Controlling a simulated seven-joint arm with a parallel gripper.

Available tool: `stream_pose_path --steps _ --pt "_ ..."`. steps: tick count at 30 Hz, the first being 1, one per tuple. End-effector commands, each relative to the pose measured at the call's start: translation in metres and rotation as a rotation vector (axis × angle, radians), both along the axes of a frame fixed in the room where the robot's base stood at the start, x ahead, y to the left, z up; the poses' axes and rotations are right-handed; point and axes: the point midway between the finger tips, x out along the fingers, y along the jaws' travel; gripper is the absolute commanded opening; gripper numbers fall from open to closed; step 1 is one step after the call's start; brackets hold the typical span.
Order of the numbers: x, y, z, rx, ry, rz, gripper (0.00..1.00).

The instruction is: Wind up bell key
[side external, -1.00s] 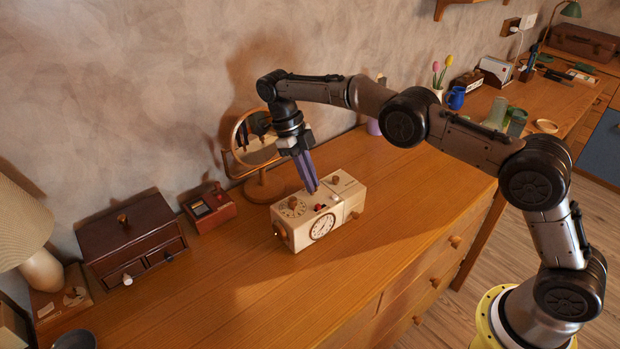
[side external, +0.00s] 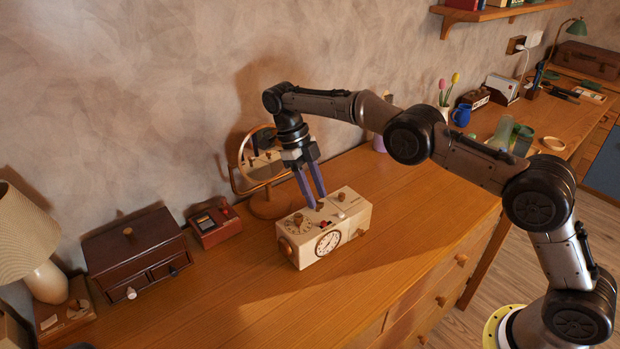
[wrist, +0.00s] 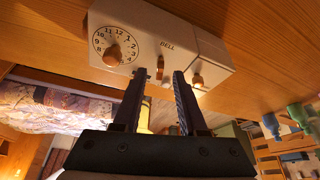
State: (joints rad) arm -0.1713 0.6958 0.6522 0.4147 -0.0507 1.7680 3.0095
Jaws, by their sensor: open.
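A cream box-shaped clock (side external: 325,241) stands on the dresser top, with a round clock face on its front. Its top carries a numbered dial with a brown knob (wrist: 113,53) and the word BELL. A small brown key (wrist: 160,68) stands beside the BELL label, and another brown knob (wrist: 197,80) lies farther right. My gripper (side external: 314,205) points down over the clock's top. In the wrist view my gripper (wrist: 158,75) is open, its purple fingers apart with the bell key showing between their tips. I cannot tell whether a finger touches it.
A round mirror on a wooden stand (side external: 270,208) is close behind the clock. A small brown box (side external: 215,225) and a dark drawer chest (side external: 137,262) stand to the left, with a lamp (side external: 25,240) beyond.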

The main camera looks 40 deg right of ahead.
Motion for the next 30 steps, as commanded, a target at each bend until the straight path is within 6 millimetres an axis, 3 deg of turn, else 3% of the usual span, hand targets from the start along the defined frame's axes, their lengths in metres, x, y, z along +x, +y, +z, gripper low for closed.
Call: stream_pose_path --steps 13,30 --pt "0.020 0.007 0.049 0.001 -0.003 0.001 0.41" --pt "0.023 0.008 0.060 0.001 -0.001 0.002 0.41"
